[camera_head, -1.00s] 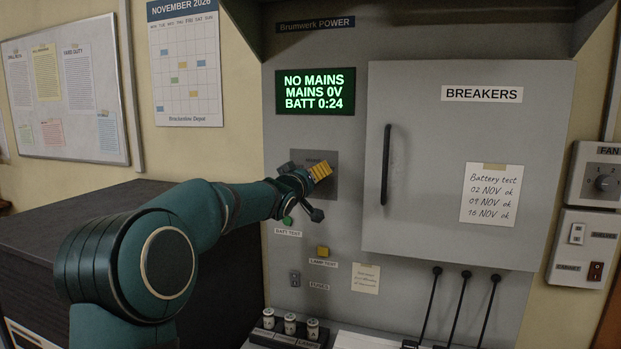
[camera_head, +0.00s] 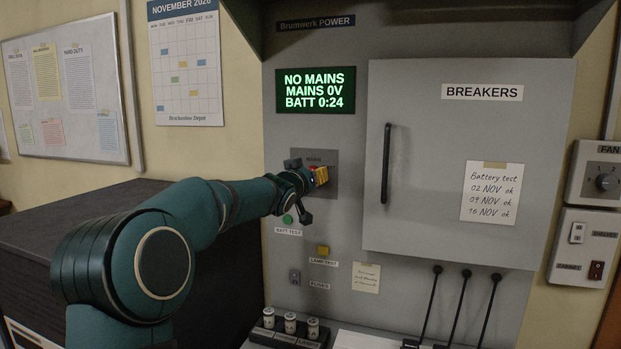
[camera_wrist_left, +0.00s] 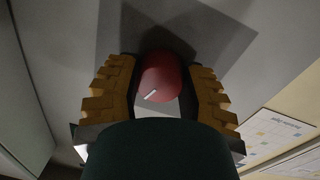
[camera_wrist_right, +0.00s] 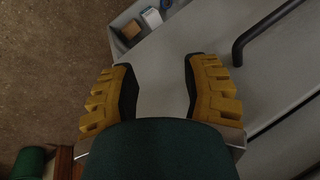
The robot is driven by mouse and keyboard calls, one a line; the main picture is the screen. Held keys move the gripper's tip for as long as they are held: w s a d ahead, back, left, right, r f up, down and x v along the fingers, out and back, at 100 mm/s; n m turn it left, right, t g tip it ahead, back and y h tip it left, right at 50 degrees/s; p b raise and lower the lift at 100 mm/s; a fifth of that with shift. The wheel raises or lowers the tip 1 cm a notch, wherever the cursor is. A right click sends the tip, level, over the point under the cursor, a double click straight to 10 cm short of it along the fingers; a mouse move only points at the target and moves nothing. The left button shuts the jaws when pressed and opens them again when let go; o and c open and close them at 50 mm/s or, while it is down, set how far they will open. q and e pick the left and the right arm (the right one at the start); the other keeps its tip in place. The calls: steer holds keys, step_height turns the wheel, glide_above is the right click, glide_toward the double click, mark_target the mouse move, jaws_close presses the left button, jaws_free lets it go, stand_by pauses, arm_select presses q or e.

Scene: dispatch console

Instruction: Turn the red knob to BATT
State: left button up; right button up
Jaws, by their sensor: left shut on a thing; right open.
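The red knob (camera_wrist_left: 161,77) is round with a short white mark on its face. It sits between the two yellow-padded fingers of my left gripper (camera_head: 317,174), which is shut on it. In the head view only a little red of the knob (camera_head: 312,169) shows beside the fingers, on a darker grey plate (camera_head: 329,188) of the console. The plate's lettering is partly hidden; MAINS is faintly readable above the knob, and I cannot read BATT there. My right gripper (camera_wrist_right: 160,88) is open and empty in the right wrist view, with grey surface beyond it.
The green display (camera_head: 315,90) reads NO MAINS, MAINS 0V, BATT 0:24. Right of the plate is the closed breaker door (camera_head: 455,150) with a dark handle (camera_head: 386,165). Below the knob are a green button (camera_head: 288,220) and a yellow button (camera_head: 323,250).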

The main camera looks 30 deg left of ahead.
arm_select(q)
steer(key=m+b, duration=0.1)
steer(key=m, duration=0.2)
steer(key=shift+f+m, duration=0.15)
steer(key=shift+m, duration=0.15)
steer(key=shift+m+g+y+b, duration=0.3)
steer(key=shift+m+b, duration=0.25)
steer(key=shift+m, duration=1.25)
steer(key=o, duration=1.2)
steer(key=shift+a, duration=0.1)
steer(key=shift+o, duration=0.2)
